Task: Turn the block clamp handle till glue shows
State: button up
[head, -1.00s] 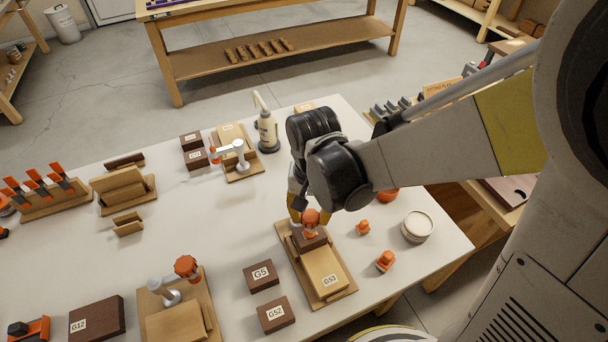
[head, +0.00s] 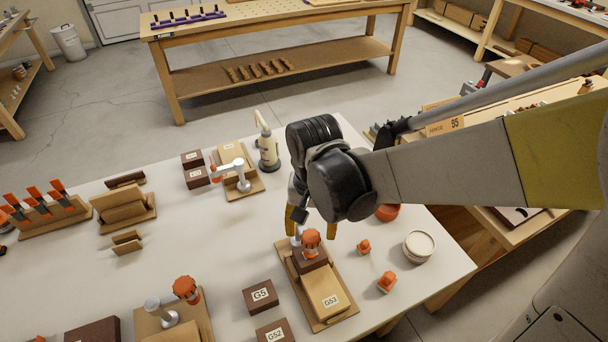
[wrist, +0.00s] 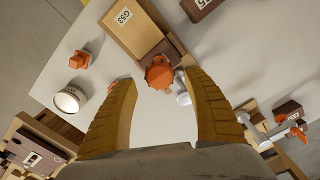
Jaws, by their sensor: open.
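The block clamp on a wooden base (head: 322,325) has an orange handle (head: 311,238) on a grey metal post. A dark brown block (head: 309,261) stands against a light block labelled G53 (head: 330,302). My gripper (head: 311,226) is open just above and behind the handle. In the wrist view, the orange handle (wrist: 159,74) shows between and just beyond the tips of my open gripper (wrist: 160,78), with nothing held. The grey post (wrist: 182,88) shows beside it. I cannot make out any glue at the joint between the blocks.
Small orange pieces (head: 386,282) and a round white tub (head: 418,246) stand to the right. Loose blocks G5 (head: 260,295) and G52 (head: 272,332) lie to the left. Another clamp with an orange handle (head: 186,289) stands farther left. A glue bottle (head: 267,150) is behind.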

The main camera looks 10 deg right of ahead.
aim_at(311, 235)
notch_tip(311, 235, up, 9)
jog(key=shift+r, duration=0.15)
dwell(1.4)
